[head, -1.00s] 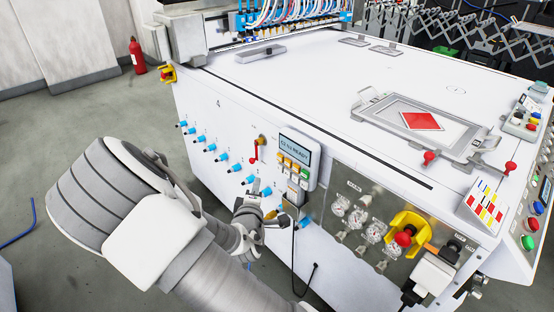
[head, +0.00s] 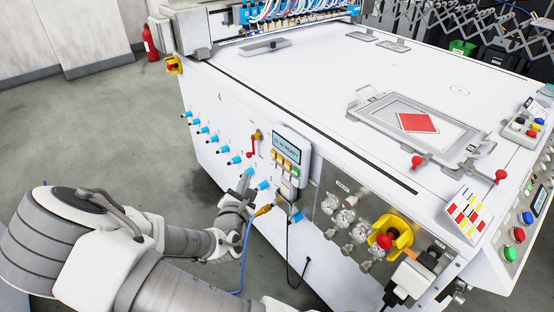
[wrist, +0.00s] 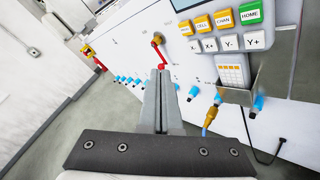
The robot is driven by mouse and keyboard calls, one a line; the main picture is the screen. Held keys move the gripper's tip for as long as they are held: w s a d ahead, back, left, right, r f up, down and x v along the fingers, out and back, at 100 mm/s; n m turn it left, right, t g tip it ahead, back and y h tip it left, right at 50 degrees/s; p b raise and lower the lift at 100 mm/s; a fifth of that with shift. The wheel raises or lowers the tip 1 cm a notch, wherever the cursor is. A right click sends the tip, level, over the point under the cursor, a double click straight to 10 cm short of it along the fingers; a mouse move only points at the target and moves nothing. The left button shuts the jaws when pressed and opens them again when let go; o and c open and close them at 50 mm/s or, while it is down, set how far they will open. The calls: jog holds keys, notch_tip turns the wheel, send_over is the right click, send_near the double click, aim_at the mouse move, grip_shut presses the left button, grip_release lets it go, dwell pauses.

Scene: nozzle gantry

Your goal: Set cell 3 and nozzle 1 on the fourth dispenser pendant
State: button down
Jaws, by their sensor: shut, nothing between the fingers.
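The pendant (head: 286,150) hangs on the white machine's side panel, with a small display whose text ends in READY. Its coloured keys show in the wrist view, where the pendant (wrist: 225,35) has yellow keys including CELL and CHAN, a green HOME key and white X and Y keys. A figure 4 (head: 219,97) is marked on the panel. My gripper (head: 245,182) is shut and empty, left of and below the pendant. In the wrist view, my gripper (wrist: 162,76) points at the panel, apart from the keys.
A small keypad (wrist: 232,72) sits in a grey holder below the pendant. A row of blue connectors (head: 214,138) runs along the panel, and a yellow plug (head: 264,210) with a blue cable is close to my gripper. A red lever (head: 251,146) stands left of the pendant.

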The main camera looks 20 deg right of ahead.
aim_at(277, 158)
jog(key=w+d+b, duration=0.1)
jog(key=w+d, duration=0.2)
jog(key=d, duration=0.5)
jog(key=shift+w, duration=0.2)
jog(key=shift+d, duration=0.2)
dwell(2.0)
jog(key=shift+w+d, duration=0.15)
jog(key=shift+d, duration=0.1)
jog(key=shift+w+d, duration=0.2)
jog(key=shift+d, duration=0.35)
dwell(0.8)
jog(key=shift+a, duration=0.1)
jog(key=shift+s+a, duration=0.4)
jog(key=shift+a, duration=0.4)
